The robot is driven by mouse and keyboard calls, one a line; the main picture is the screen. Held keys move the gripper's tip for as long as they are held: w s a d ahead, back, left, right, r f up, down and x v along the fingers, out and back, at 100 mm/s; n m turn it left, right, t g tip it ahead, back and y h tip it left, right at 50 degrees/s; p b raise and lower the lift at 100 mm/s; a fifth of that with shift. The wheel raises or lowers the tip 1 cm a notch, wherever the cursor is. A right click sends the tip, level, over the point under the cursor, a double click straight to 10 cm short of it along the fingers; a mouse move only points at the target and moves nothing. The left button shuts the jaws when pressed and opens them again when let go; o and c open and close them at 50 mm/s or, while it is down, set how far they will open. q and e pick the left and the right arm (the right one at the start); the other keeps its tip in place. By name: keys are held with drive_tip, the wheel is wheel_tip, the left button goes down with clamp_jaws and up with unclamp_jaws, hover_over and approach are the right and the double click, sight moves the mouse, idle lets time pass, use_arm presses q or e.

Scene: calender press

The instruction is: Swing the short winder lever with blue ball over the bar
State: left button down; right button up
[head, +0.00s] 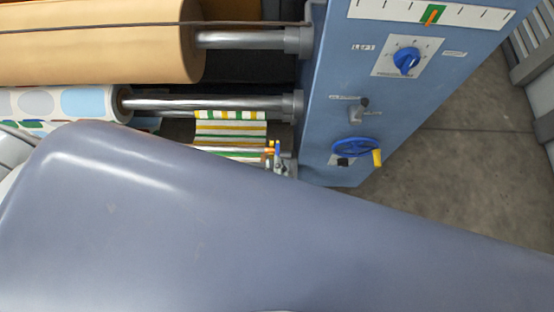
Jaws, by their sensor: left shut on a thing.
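I cannot make out the short winder lever with the blue ball for certain. A small cluster of blue, yellow and orange parts (273,153) stands at the right end of the lower rollers, beside the blue machine cabinet, too small to tell apart. A large smooth grey-blue shape, apparently one of my own arm links, fills the lower foreground and hides what lies below the cluster. I cannot make out the fingers of my left gripper or what they touch. My right gripper does not show.
The blue cabinet (325,110) carries a blue rotary knob (406,60), a grey lever switch (358,110) and a blue handwheel (352,147) with a yellow handle (377,158). A tan roll (100,45) and a dotted roll (50,103) lie left. Concrete floor (450,135) is clear at right.

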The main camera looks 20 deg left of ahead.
use_arm(q)
drive_tip(key=c, duration=1.6)
unclamp_jaws()
drive_tip(key=shift+w, duration=0.1)
drive_tip(key=v, duration=1.2)
drive_tip(key=shift+f, duration=0.15)
